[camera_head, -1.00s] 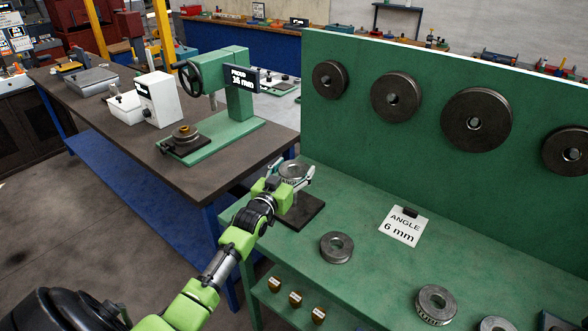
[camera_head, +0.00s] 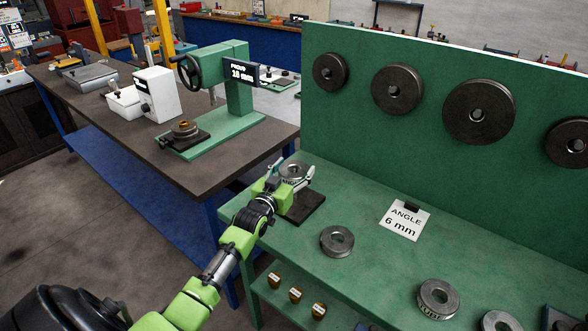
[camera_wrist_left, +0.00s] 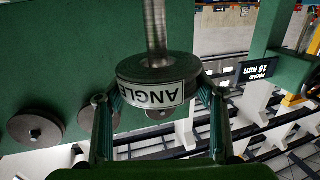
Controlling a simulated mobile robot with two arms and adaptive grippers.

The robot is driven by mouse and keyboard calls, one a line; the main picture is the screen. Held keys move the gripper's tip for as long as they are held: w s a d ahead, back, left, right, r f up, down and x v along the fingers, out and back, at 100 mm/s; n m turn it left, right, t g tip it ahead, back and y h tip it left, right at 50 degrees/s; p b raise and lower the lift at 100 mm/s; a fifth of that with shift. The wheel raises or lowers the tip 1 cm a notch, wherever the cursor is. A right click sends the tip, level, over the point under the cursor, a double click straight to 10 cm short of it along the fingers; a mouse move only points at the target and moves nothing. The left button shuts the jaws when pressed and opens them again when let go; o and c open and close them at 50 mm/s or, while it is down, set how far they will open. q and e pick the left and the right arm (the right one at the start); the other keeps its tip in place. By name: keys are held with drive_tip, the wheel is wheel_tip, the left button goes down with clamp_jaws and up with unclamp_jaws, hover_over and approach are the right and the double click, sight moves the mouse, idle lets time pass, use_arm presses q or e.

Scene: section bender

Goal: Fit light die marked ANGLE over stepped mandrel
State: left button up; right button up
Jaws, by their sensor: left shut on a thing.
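The die marked ANGLE (camera_head: 292,170) is a grey steel ring with a white label; in the wrist view (camera_wrist_left: 150,85) the label is upside down. My left gripper (camera_head: 294,173) is shut on its sides, one finger on each side. A bright steel rod, the stepped mandrel (camera_wrist_left: 155,25), meets the middle of the die in the wrist view, which is inverted. The die appears to be around the rod, above a dark base plate (camera_head: 308,207) on the green bench. How far down it sits is hidden. My right gripper is not in view.
Loose ring dies (camera_head: 337,242) lie along the green bench (camera_head: 370,262), near a card reading ANGLE 6 mm (camera_head: 405,218). Larger dark discs (camera_head: 478,112) hang on the green back panel. A display (camera_head: 243,74) on the green press reads PROUD 16 mm.

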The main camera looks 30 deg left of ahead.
use_arm(q)
drive_tip(key=shift+f+b, duration=1.5)
drive_tip(key=shift+f, duration=0.5)
drive_tip(key=shift+c, duration=0.2)
drive_tip(key=o, duration=1.6)
drive_tip(key=shift+c, duration=0.2)
drive_tip(key=shift+f, duration=0.2)
drive_tip(key=s+d, duration=0.2)
drive_tip(key=s, duration=1)
drive_tip(key=shift+r, duration=0.45)
